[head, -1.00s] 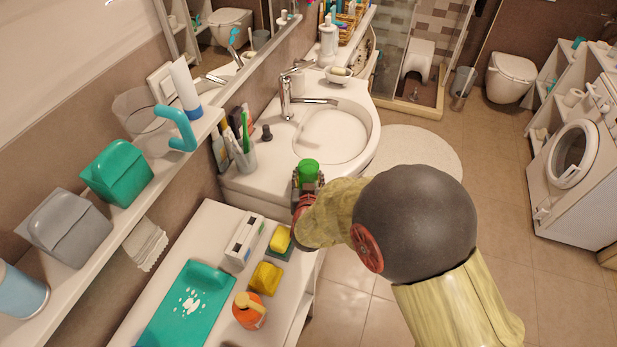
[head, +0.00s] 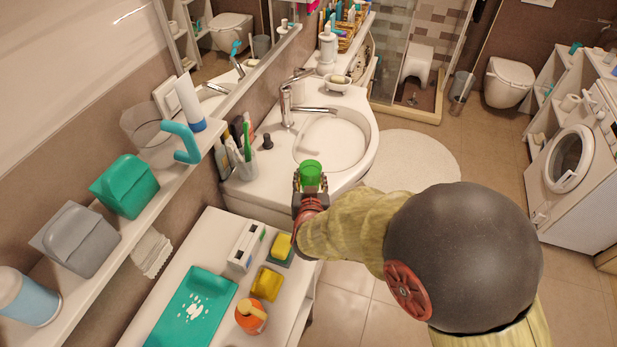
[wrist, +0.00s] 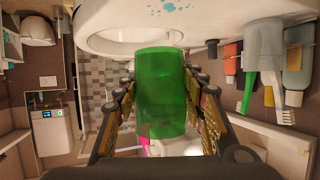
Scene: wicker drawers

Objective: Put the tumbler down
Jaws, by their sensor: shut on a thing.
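The tumbler (head: 310,174) is green and see-through. My gripper (head: 309,184) is shut on it in the head view, at the front edge of the sink counter. In the wrist view the tumbler (wrist: 161,92) stands between my two fingers (wrist: 160,112), one on each side of it. The lower part of the tumbler is hidden by my fingers in the head view. I cannot tell whether its base touches the counter.
The sink basin (head: 332,142) lies just beyond. A cup with toothbrushes (head: 243,160) stands on the counter's left. The nearer white cabinet holds a teal tray (head: 195,308), yellow sponges (head: 267,284) and an orange jar (head: 250,316). A wall shelf (head: 110,238) runs along the left.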

